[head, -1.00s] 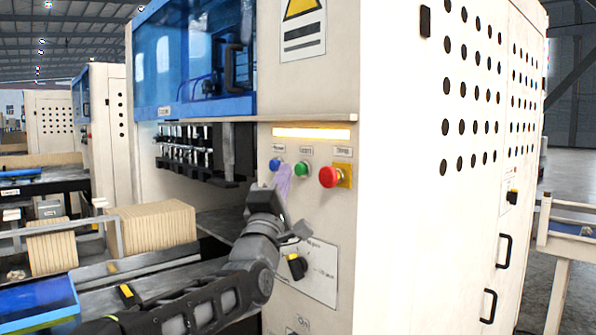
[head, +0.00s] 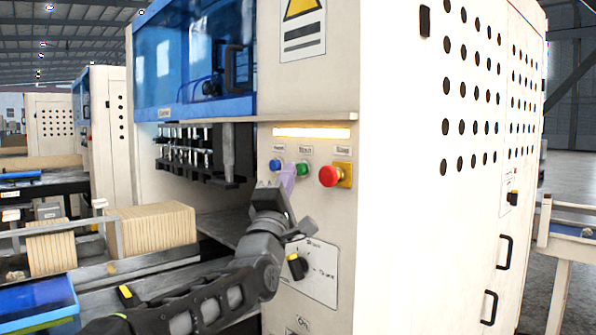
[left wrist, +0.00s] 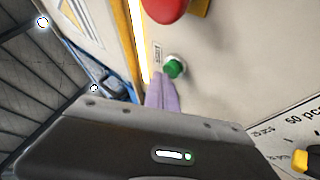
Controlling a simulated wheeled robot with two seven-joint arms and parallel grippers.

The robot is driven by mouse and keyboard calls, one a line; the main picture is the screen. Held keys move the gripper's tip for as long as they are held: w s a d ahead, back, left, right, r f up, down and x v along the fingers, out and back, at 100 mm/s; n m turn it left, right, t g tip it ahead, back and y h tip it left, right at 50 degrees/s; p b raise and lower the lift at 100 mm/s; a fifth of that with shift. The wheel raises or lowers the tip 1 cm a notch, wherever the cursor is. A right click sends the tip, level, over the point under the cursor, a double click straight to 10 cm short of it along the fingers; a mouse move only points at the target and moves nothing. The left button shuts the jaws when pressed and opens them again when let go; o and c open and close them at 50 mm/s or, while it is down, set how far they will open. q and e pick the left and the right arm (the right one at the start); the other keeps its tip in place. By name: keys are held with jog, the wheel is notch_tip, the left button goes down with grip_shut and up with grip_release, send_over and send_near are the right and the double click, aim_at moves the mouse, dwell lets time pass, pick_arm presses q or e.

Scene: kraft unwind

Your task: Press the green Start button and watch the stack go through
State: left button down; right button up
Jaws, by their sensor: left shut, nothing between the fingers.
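The green Start button (head: 302,168) is on the cream machine's front panel, between a blue button (head: 275,165) and a red mushroom stop button (head: 328,176). My left gripper (head: 288,170) is shut and empty, its lavender fingers pointing at the panel just left of the green button. In the left wrist view the fingertips (left wrist: 160,80) are close beside the green button (left wrist: 175,67); I cannot tell if they touch it. A stack of tan kraft pieces (head: 153,230) stands upright on the infeed at left. My right gripper is not in view.
A lit yellow bar (head: 311,132) is above the buttons. A dial with a yellow-tipped knob (head: 297,266) is below them, close to my left wrist. The machine's open bay (head: 205,200) is at left, under a blue guard (head: 195,60).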

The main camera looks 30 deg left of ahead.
pick_arm(q)
jog(key=shift+w+d, duration=0.15)
jog(key=shift+w, duration=0.25)
dwell(0.3)
jog(key=shift+s+a+b, duration=0.25)
jog(key=shift+s+b, duration=0.65)
jog(key=shift+b, duration=0.25)
jog(key=s+b, duration=0.1)
jog(key=s+a+b, duration=0.1)
jog(key=s, duration=0.1)
jog(key=s+b, duration=0.1)
jog(key=b, duration=0.1)
jog(key=shift+s+a, duration=0.25)
jog(key=shift+s, duration=0.15)
